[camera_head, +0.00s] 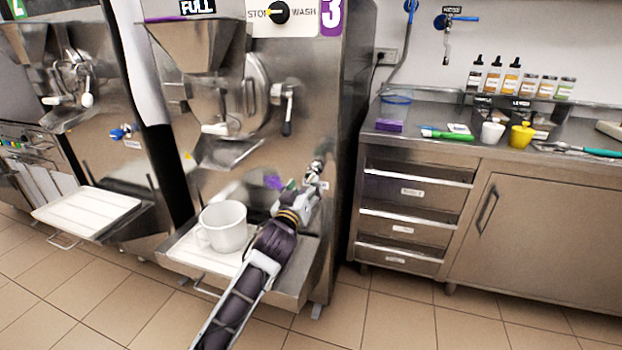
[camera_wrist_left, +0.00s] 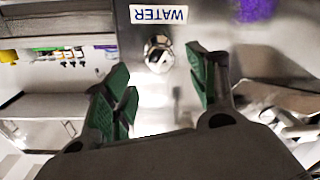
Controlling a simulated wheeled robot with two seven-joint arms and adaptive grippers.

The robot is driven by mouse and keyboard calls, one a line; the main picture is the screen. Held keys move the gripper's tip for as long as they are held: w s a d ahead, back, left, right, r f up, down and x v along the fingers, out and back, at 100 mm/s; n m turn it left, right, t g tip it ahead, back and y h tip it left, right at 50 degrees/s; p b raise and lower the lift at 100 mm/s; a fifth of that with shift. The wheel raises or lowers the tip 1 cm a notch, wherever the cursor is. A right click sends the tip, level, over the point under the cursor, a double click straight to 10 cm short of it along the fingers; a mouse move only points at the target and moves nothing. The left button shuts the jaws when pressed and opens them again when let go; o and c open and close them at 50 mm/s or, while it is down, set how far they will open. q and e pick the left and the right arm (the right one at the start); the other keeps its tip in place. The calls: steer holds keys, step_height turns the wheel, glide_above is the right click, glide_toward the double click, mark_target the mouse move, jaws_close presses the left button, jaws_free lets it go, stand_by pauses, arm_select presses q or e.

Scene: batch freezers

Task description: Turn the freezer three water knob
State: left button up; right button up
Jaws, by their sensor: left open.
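Freezer three (camera_head: 330,110) is the steel machine with the purple "3" in the head view. Its water knob (camera_head: 317,166) is a small shiny metal knob low on the right of the front panel. My left gripper (camera_head: 305,187) is at this panel, just below and beside the knob in the picture. In the left wrist view, which is upside down, the knob (camera_wrist_left: 158,54) sits under the WATER label (camera_wrist_left: 158,15). The green fingers of the left gripper (camera_wrist_left: 159,72) are spread apart, with the knob between and just beyond their tips. I see no contact. My right gripper is not in view.
A white pitcher (camera_head: 224,228) stands on the freezer's shelf (camera_head: 180,252), left of my left arm. A steel counter (camera_head: 480,155) with bottles and tools is to the right.

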mark_target(310, 178)
arm_select(q)
steer(key=shift+x, duration=1.05)
steer(key=shift+b+x, duration=0.55)
steer(key=shift+x, duration=1.6)
steer(key=shift+w+d+b, duration=0.15)
steer(key=shift+w+b, duration=0.2)
steer(key=shift+w, duration=0.1)
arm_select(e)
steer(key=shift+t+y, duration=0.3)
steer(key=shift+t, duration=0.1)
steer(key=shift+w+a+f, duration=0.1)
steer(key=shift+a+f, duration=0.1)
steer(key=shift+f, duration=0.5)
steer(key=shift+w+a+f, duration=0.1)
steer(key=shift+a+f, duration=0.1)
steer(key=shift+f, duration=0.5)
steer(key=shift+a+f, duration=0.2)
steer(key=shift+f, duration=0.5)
arm_select(q)
steer(key=c, duration=1.1)
steer(key=shift+o, duration=0.2)
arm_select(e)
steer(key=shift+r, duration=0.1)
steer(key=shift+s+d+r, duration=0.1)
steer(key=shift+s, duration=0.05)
